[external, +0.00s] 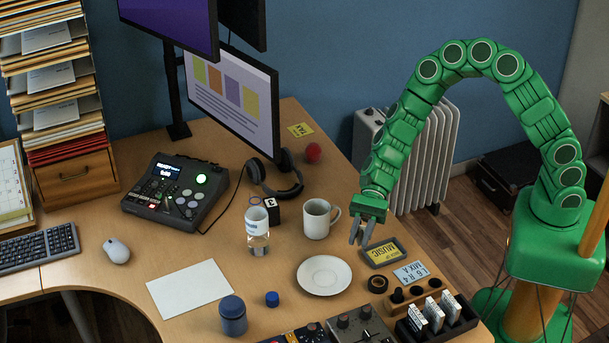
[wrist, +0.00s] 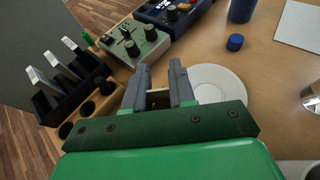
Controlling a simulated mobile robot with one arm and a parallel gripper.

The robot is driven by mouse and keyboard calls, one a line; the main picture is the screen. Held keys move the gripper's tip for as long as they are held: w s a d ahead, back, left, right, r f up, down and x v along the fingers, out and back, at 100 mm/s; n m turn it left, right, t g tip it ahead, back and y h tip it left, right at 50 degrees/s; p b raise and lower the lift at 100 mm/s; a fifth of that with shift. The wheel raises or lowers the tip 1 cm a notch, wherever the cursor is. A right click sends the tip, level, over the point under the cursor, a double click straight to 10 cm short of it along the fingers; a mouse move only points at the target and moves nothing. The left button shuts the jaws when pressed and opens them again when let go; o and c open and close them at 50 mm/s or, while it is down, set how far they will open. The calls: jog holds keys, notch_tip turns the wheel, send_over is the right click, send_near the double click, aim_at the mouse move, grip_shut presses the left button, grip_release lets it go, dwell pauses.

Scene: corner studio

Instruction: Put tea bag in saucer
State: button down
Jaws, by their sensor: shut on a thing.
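The white saucer (external: 324,275) lies on the desk near its front right, and looks empty. It also shows in the wrist view (wrist: 222,84), just beyond and to the right of my fingers. My gripper (external: 361,240) is above the desk, up and to the right of the saucer, with its fingers pointing down. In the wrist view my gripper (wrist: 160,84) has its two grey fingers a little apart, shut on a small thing. I take it for the tea bag, mostly hidden between the fingers; no tea bag shows clearly elsewhere.
A music cassette (external: 383,252), a label card (external: 410,272) and a black rack (external: 437,319) are on the right. A blue cup (external: 232,315) and blue cap (external: 272,298) stand left of the saucer.

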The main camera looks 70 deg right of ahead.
jog(key=shift+w+a+f, duration=0.55)
jog(key=shift+w+f, duration=0.45)
jog(key=shift+f, duration=0.15)
jog(key=shift+w+a+f, duration=0.5)
jog(key=shift+w+f, duration=0.45)
jog(key=shift+f, duration=0.2)
jog(key=shift+w+a+f, duration=0.55)
jog(key=shift+w+f, duration=0.45)
jog(key=shift+f, duration=0.15)
jog(key=shift+s+f, duration=0.1)
jog(key=shift+f, duration=1.3)
jog(key=shift+f, duration=0.6)
jog(key=c, duration=0.9)
grip_release()
jog(key=shift+c, duration=0.2)
jog(key=shift+d+r, duration=0.1)
jog(key=shift+r, duration=0.65)
jog(key=v, duration=1.1)
jog(key=shift+d, duration=0.4)
